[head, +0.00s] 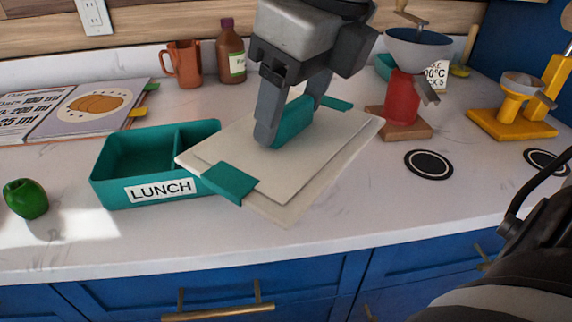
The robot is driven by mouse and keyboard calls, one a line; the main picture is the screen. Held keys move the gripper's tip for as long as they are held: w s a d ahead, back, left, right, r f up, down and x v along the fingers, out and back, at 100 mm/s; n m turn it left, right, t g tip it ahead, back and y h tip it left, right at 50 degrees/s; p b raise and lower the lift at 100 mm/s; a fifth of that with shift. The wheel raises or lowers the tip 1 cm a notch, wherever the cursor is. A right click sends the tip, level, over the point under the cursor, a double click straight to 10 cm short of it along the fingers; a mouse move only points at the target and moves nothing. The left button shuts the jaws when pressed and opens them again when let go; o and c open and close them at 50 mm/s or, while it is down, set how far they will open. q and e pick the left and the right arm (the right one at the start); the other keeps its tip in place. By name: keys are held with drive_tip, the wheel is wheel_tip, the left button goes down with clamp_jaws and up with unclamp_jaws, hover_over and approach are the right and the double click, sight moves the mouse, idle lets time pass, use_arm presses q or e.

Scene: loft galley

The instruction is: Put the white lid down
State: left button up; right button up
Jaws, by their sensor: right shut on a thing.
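The white lid (233,150) is a flat rectangular plate with teal clips at two ends and a teal handle (293,123) on top. My right gripper (291,124) reaches down from above and is shut on this handle, one finger on each side. The teal lunch box (110,187), labelled LUNCH, stands open on the counter to the left. It has a divider inside. The lid's left corner overlaps the box's right end in the picture. I cannot tell how high the lid is above the counter. My left gripper is not in view.
A green pepper (25,199) and an open book (72,112) are at left. A mug (183,65) and bottle (230,52) stand behind.

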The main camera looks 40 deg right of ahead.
sight(311, 107)
drive_tip(key=shift+w+f, duration=0.1)
drive_tip(key=shift+f, duration=0.45)
drive_tip(key=w+d+f, duration=0.1)
drive_tip(key=d, duration=0.1)
drive_tip(key=w+d+f, duration=0.1)
drive_tip(key=w+d, duration=0.1)
drive_tip(key=w+d+f+p, duration=0.1)
drive_tip(key=d, duration=0.2)
drive_tip(key=shift+w+f, duration=0.25)
drive_tip(key=shift+w, duration=0.05)
drive_tip(key=w+d+f, duration=0.1)
drive_tip(key=d+f, duration=0.1)
drive_tip(key=f, duration=0.1)
drive_tip(key=w+d+f, duration=0.1)
drive_tip(key=f, duration=0.1)
drive_tip(key=shift+w+d, duration=0.35)
drive_tip(key=shift+w+d+f, duration=0.2)
drive_tip(key=shift+d+f, duration=0.1)
drive_tip(key=shift+f, duration=0.25)
drive_tip(key=shift+w+d+f, duration=0.1)
drive_tip(key=shift+d+f, duration=0.1)
drive_tip(key=shift+f, duration=1.4)
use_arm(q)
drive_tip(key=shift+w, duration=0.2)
use_arm(e)
drive_tip(key=shift+f, duration=0.1)
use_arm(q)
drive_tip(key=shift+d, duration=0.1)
use_arm(e)
drive_tip(key=shift+f, duration=0.1)
